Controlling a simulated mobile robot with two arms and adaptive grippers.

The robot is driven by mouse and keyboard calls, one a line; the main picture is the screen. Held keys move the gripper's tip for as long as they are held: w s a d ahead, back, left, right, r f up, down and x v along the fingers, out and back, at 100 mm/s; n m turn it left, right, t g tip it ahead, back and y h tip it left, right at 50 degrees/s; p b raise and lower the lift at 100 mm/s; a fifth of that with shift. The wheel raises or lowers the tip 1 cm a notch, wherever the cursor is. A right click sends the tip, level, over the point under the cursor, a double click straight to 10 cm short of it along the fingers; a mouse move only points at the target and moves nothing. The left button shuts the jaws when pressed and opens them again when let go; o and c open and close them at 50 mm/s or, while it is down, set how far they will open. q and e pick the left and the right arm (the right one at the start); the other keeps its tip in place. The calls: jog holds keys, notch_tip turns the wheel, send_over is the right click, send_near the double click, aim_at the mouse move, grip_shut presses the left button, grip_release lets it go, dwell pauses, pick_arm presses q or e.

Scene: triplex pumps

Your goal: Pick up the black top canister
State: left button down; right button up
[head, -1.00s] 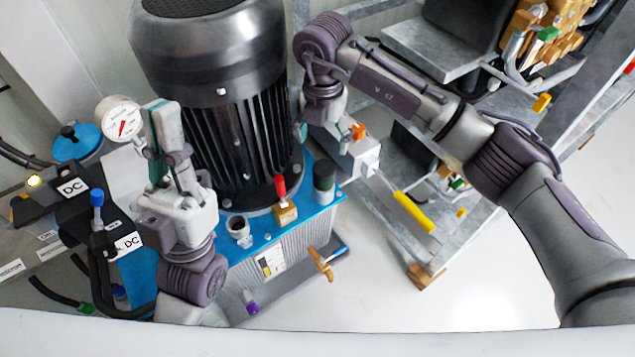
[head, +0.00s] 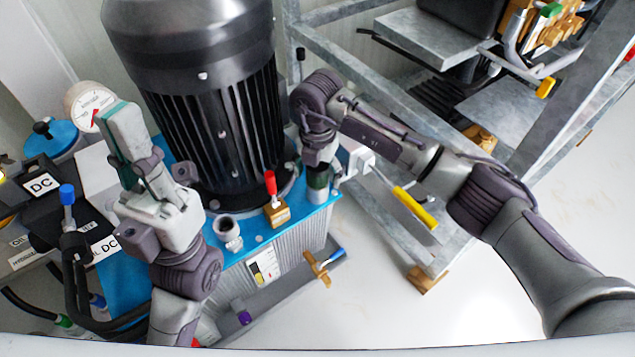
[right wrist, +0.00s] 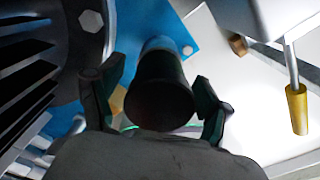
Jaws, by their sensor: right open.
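The black top canister (head: 318,190) stands upright on the blue top plate of the pump unit, at its right corner. My right gripper (head: 317,172) is right above it in the head view and hides most of its dark top. In the right wrist view the canister (right wrist: 160,98) lies between the two open fingers of the right gripper (right wrist: 155,110), with its dark round top towards the camera.
A large black motor (head: 215,110) stands close left of the canister. A red-tipped brass valve (head: 277,205) is nearby on the plate. A yellow-handled lever (head: 414,208) and a grey metal frame (head: 445,245) are to the right. White floor (head: 380,300) is clear in front.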

jog(key=shift+c, duration=0.3)
jog(key=c, duration=1.3)
